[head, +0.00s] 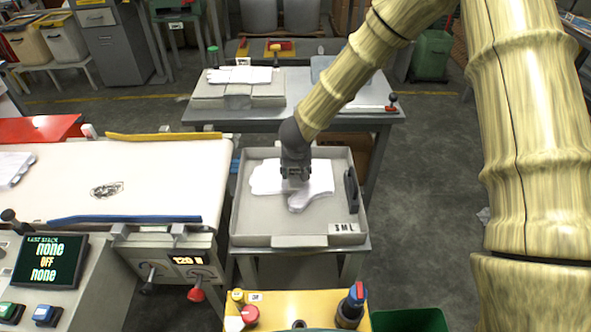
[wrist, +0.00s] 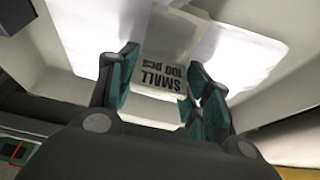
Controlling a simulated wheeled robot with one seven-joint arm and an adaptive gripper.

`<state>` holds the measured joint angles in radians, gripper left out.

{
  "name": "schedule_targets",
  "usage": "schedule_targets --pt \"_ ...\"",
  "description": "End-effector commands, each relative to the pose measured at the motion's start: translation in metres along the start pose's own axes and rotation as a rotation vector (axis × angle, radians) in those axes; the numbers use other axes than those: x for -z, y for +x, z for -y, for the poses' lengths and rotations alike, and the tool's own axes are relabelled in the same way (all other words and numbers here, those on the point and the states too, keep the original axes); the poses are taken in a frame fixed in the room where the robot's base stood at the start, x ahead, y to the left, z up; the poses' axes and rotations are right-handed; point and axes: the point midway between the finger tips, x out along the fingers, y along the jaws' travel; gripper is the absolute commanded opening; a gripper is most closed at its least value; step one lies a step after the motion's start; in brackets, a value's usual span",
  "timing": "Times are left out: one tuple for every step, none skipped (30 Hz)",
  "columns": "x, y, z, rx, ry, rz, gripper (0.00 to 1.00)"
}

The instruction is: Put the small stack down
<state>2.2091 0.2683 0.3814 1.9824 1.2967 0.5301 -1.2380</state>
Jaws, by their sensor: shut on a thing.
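The small stack (wrist: 168,76) is white and carries a band printed "SMALL 100 pcs" in the wrist view. My gripper (wrist: 163,92) has its dark fingers with teal pads on either side of that band, shut on the stack. In the head view, my gripper (head: 295,172) points down over the grey tray (head: 260,222). White gloves (head: 265,180) show on both sides of it, and a white lobe (head: 300,203) reaches toward the tray's front. The gripper hides the middle of the white pile. I cannot tell whether the held stack touches what is under it.
The tray has raised walls, an "SML" tag (head: 344,228) and a dark upright piece (head: 351,190) at its right wall. A white-topped machine (head: 150,180) stands left. A back table (head: 310,112) bears another white stack (head: 240,75). The tray's front floor is clear.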

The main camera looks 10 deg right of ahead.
Motion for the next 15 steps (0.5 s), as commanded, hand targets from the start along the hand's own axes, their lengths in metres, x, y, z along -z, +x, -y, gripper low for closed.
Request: schedule_targets --pt "-0.0001 0.0 0.0001 0.0 0.0 0.0 0.24" --pt "-0.0003 0.0002 0.0001 0.0 0.0 0.0 0.24" --pt "-0.0005 0.0008 0.0 0.0 -0.001 0.0 0.24" --pt "-0.0008 0.0014 0.0001 0.0 -0.001 0.0 0.24" --pt "-0.0011 0.002 0.0001 0.0 -0.001 0.0 0.24" --pt "-0.0011 0.0021 0.0001 0.0 0.0 0.0 0.55" --pt "-0.001 0.0021 0.0001 0.0 0.0 0.0 0.6" --pt "-0.001 0.0021 0.0001 0.0 0.0 0.0 0.66" --pt "-0.0011 0.0021 0.0 0.0 0.0 0.0 0.71" --pt "-0.0011 0.0021 0.0 0.0 0.0 0.0 0.71" --pt "-0.0011 0.0021 0.0 0.0 0.0 0.0 0.71" --pt "-0.0011 0.0021 0.0 0.0 0.0 0.0 0.71" --pt "-0.0011 0.0021 0.0 0.0 0.0 0.0 0.71" --pt "-0.0011 0.0021 0.0 0.0 0.0 0.0 0.71" --pt "-0.0011 0.0021 0.0 0.0 0.0 0.0 0.71"
